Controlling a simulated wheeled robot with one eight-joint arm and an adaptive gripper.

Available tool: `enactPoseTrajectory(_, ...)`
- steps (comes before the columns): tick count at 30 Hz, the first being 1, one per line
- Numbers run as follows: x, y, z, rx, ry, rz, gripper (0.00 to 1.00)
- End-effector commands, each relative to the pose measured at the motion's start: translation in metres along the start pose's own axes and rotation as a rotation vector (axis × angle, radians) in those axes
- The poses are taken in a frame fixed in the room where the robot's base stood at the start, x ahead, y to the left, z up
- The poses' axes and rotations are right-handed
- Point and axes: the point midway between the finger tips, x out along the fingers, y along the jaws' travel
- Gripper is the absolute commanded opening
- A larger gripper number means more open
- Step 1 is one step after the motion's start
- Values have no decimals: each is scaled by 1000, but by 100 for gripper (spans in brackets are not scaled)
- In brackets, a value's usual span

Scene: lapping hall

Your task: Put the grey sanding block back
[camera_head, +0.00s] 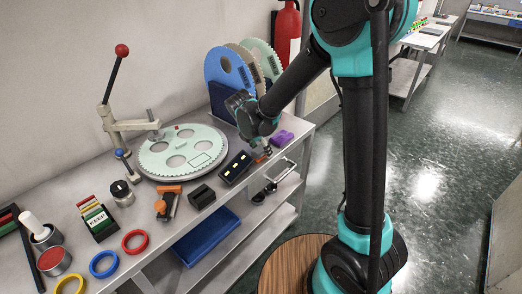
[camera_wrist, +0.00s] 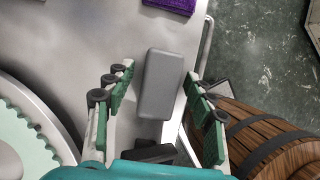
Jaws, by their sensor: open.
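The grey sanding block (camera_wrist: 163,86) lies on the grey metal bench (camera_wrist: 75,45) close to its edge, in the wrist view. My gripper (camera_wrist: 158,76) is open, with one green-padded finger on each side of the block. Gaps show between the block and both fingers. In the head view my gripper (camera_head: 263,152) is low over the front edge of the bench, and it mostly hides the block. A purple block (camera_head: 282,138) lies just beyond it; it also shows in the wrist view (camera_wrist: 172,4).
A black tray with light marks (camera_head: 237,167) lies left of my gripper. The large pale-green lapping disc (camera_head: 183,152) is behind it. Upright discs (camera_head: 228,72) stand at the back. A wooden barrel (camera_head: 296,264) stands on the floor before the bench.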

Motion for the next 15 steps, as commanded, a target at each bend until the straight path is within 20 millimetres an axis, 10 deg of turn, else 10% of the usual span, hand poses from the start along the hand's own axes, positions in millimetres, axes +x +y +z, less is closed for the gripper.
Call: enactPoseTrajectory(15, -93, 0, -1, -2, 0, 0, 55)
